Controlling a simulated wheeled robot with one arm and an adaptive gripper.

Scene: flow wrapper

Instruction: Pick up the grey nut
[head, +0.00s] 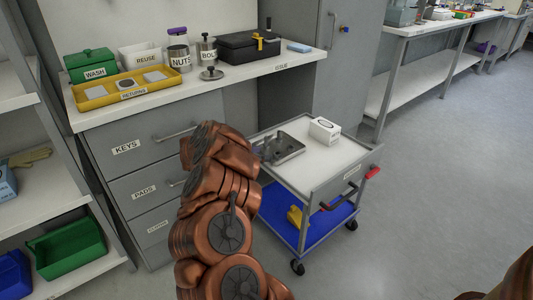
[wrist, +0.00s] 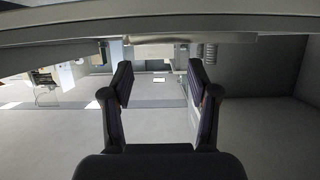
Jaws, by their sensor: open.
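I cannot make out a grey nut in either view. A jar labelled NUTS (head: 180,57) stands on the counter, with a BOLTS jar (head: 207,50) beside it and a loose metal lid (head: 212,74) in front. A metal tray (head: 290,154) on the trolley holds small grey items, too small to identify and partly behind my arm. My gripper (wrist: 160,88) is open and empty in the wrist view, its two fingers wide apart. In the head view my arm hides it.
The counter (head: 262,72) also carries a yellow RETURNS tray (head: 120,97), a green WASH box (head: 90,65), a REUSE bin (head: 139,57) and a black toolbox (head: 248,47). The trolley (head: 330,160) bears a white box (head: 324,130). Floor at right is clear.

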